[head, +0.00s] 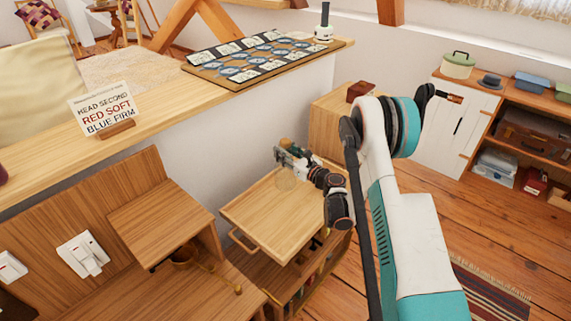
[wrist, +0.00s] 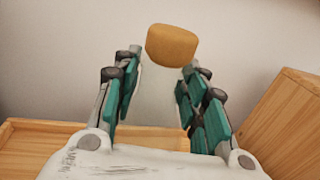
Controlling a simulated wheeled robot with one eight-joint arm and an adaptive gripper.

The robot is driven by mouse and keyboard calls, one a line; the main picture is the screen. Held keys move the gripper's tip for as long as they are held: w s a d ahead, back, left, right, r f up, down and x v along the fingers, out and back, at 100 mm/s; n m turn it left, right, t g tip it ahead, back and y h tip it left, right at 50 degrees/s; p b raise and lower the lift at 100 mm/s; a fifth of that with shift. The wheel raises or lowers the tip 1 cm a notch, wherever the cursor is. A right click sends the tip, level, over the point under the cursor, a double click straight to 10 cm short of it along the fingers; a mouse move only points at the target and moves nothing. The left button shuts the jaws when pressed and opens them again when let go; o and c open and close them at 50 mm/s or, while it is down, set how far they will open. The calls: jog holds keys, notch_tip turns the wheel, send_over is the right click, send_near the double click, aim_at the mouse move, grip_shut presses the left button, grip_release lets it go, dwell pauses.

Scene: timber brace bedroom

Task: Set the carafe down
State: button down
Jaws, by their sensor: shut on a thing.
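My gripper (head: 284,157) is shut on the carafe (head: 286,181), a clear glass vessel that is hard to make out. In the wrist view the carafe's round tan stopper (wrist: 172,47) shows just beyond the fingertips, and my gripper (wrist: 156,85) has its green-padded fingers on both sides of the faint glass. The carafe appears upright, at the back part of the wooden cart's top (head: 265,222). I cannot tell whether its base touches the wood.
A white wall stands right behind the cart. A wooden cabinet (head: 325,120) with a dark red box (head: 360,90) is beyond it. A wooden desk unit (head: 160,215) is at the left. The cart top's front is clear. A lettered sign (head: 103,108) stands on the ledge.

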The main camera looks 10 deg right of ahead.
jog(key=shift+f+b, duration=0.75)
jog(key=shift+f, duration=1.35)
jog(key=c, duration=1)
grip_release()
jog(key=shift+f, duration=0.1)
jog(key=shift+o, duration=0.2)
